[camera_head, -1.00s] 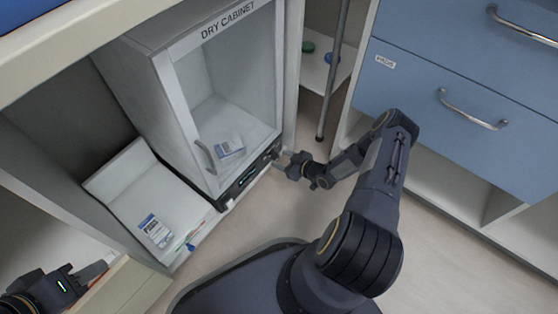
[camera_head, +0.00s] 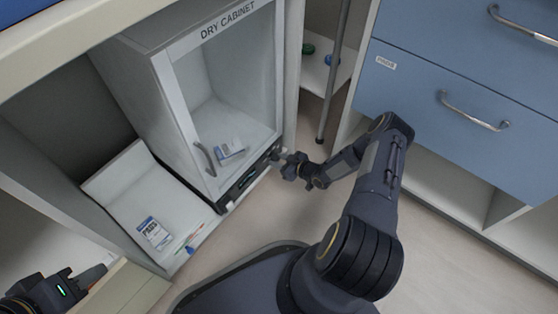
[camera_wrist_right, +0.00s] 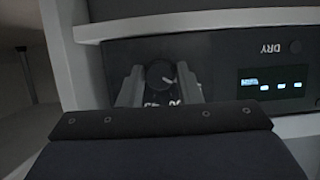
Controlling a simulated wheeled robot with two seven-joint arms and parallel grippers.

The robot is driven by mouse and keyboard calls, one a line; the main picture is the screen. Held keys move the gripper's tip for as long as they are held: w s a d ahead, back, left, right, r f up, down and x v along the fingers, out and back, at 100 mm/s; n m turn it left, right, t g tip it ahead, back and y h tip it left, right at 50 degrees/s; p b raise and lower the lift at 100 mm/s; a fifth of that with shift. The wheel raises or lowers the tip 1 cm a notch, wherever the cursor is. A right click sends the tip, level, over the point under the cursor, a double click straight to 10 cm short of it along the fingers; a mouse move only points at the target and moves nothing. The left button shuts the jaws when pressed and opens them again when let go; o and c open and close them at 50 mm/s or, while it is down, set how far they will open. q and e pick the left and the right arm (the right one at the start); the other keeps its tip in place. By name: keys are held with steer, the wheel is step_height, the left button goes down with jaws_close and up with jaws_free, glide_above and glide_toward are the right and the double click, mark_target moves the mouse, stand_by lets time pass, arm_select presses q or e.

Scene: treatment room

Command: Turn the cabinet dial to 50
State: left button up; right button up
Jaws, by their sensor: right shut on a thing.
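The dry cabinet (camera_head: 165,85) stands in the shelf unit with its glass door closed. A dark control panel (camera_head: 232,192) runs along its bottom front; the right wrist view shows the panel (camera_wrist_right: 222,68) upside down with a lit display (camera_wrist_right: 274,83).
A white tray (camera_head: 125,180) with a labelled packet (camera_head: 154,233) and small coloured items lies left of the cabinet. Blue drawers (camera_head: 450,75) stand at the right. A thin pole (camera_head: 333,75) stands behind my right forearm. The floor between is clear.

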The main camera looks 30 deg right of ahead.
steer(key=shift+d+m+g+y, duration=0.1)
steer(key=shift+m+g+y, duration=0.3)
steer(key=shift+m+y, duration=0.5)
steer(key=shift+f+m+y, duration=0.1)
steer(key=shift+m+y, duration=0.6)
steer(key=shift+m, duration=1)
steer(key=shift+d, duration=0.1)
steer(key=o, duration=1)
